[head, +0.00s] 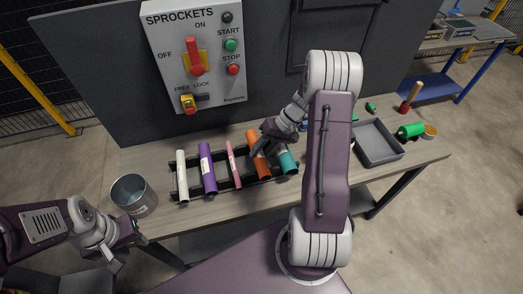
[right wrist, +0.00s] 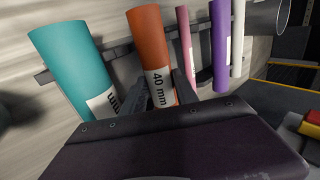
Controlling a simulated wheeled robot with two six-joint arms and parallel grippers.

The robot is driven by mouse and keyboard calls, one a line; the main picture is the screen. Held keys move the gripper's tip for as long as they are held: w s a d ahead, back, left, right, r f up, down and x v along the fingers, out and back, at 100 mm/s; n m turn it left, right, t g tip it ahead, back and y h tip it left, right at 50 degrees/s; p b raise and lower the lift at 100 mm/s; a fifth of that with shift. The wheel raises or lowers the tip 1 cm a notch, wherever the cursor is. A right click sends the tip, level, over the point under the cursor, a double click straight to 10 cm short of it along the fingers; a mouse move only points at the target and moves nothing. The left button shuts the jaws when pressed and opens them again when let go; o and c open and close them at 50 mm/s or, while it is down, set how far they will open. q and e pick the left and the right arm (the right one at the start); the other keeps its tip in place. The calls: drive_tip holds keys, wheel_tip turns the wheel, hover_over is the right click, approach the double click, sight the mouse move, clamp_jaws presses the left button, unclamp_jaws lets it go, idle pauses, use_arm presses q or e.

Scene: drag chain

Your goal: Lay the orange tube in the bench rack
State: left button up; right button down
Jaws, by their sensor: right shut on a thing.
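The orange tube (head: 263,168) lies across the dark bench rack (head: 223,186), between the pink tube (head: 233,164) and the teal tube (head: 288,160). My right gripper (head: 266,145) is shut on it, with my arm reaching over from the right. In the right wrist view, the orange tube (right wrist: 150,50) shows a "40 mm" label between the dark fingers (right wrist: 163,92). I cannot tell whether it fully rests on the rack rails. My left gripper (head: 126,245) is open and empty in front of the bench, near the metal bucket.
The rack also holds a purple tube (head: 207,168) and a white tube (head: 182,175). A metal bucket (head: 133,194) stands at the bench's left end. A grey tray (head: 377,143) and a green roll (head: 411,130) lie at the right. A control panel (head: 194,50) stands behind.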

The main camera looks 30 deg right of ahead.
drive_tip(key=shift+f+b, duration=0.3)
drive_tip(key=shift+f, duration=0.35)
drive_tip(key=c, duration=0.9)
unclamp_jaws()
drive_tip(key=shift+o, duration=0.2)
drive_tip(key=v, duration=0.9)
drive_tip(key=shift+a, duration=0.1)
